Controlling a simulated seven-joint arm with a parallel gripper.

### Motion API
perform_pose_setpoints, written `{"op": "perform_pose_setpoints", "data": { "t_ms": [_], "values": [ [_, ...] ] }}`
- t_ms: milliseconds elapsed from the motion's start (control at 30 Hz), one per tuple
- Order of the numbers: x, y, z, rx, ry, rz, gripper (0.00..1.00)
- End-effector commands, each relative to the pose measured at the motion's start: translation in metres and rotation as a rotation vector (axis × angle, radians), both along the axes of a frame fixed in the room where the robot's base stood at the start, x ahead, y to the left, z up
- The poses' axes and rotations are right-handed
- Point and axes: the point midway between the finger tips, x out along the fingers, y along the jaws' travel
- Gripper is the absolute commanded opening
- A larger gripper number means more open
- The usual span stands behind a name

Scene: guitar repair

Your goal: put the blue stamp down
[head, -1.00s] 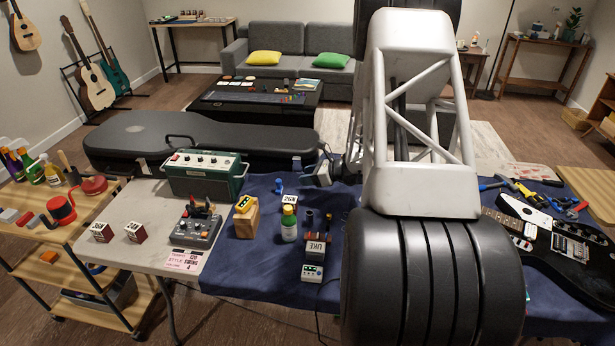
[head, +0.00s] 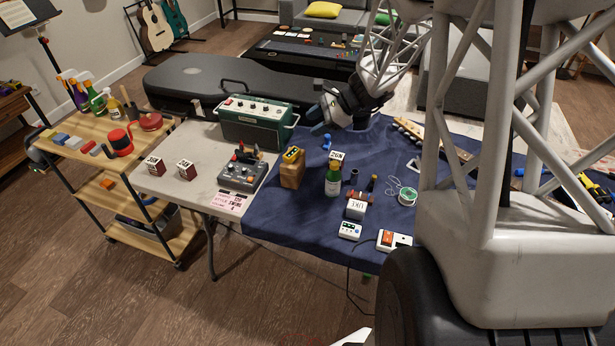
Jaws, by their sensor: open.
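The small blue stamp (head: 327,142) stands on the dark blue cloth (head: 290,222), behind the wooden block and close to the cloth's back left part. My gripper (head: 313,121) is just above and behind the stamp in the picture, with its dark fingers pointing left. It is open and I see nothing held between the fingers. The stamp looks apart from the fingers, though the gap is small at this size.
A green amplifier (head: 256,122) stands left of my gripper. A wooden block (head: 291,170), a green bottle (head: 333,180), a white UKE box (head: 356,209) and a wire spool (head: 407,196) stand in front. The cloth's front left is clear.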

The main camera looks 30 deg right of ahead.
Motion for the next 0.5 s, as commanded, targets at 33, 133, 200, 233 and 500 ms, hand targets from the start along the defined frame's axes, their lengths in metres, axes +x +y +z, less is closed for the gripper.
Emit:
{"op": "perform_pose_setpoints", "data": {
  "t_ms": [33, 133, 200, 233, 500],
  "values": [
    [-0.009, 0.016, 0.012, -0.04, -0.016, 0.054, 0.5],
    [-0.028, 0.042, 0.03, -0.119, -0.041, 0.162, 0.5],
    [-0.042, 0.059, 0.042, -0.175, -0.061, 0.235, 0.5],
    [-0.048, 0.066, 0.047, -0.198, -0.071, 0.268, 0.5],
    [-0.11, 0.119, 0.084, -0.411, -0.153, 0.552, 0.5]
  ]
}}
